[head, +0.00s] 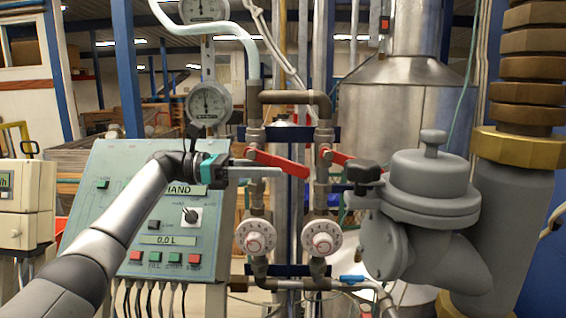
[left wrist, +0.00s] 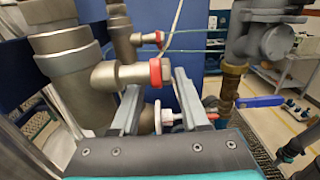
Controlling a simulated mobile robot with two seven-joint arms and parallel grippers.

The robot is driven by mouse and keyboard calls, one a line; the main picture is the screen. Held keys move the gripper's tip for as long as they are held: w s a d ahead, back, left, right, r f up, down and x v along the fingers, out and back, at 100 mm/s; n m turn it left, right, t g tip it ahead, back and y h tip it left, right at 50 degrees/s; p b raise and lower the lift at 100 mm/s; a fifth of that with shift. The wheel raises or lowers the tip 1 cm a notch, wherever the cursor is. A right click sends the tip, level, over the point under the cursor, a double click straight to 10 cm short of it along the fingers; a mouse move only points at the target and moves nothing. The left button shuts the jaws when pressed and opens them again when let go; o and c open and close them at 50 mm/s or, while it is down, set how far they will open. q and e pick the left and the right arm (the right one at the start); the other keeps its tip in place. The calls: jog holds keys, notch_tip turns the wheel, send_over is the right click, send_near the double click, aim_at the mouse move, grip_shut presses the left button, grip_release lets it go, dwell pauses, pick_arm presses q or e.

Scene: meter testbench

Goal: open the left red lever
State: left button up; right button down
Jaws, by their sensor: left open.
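The left red lever (head: 287,163) sits on the left vertical pipe and slopes down to the right in the head view. In the left wrist view, the open fingers (left wrist: 157,84) straddle the line to a pipe stub with a red part (left wrist: 156,74). Whether the fingers touch the lever, I cannot tell. My right gripper does not show.
A control panel (head: 120,200) stands behind my left arm. Two white dials (head: 255,237) (head: 322,239) sit below the levers, with a gauge (head: 209,103) above left. The grey housing (head: 430,195) crowds the right side. A blue lever (left wrist: 260,101) shows in the wrist view.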

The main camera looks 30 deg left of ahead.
pick_arm(q)
jog(key=shift+p+x, duration=0.35)
jog(key=shift+x, duration=1.25)
grip_shut()
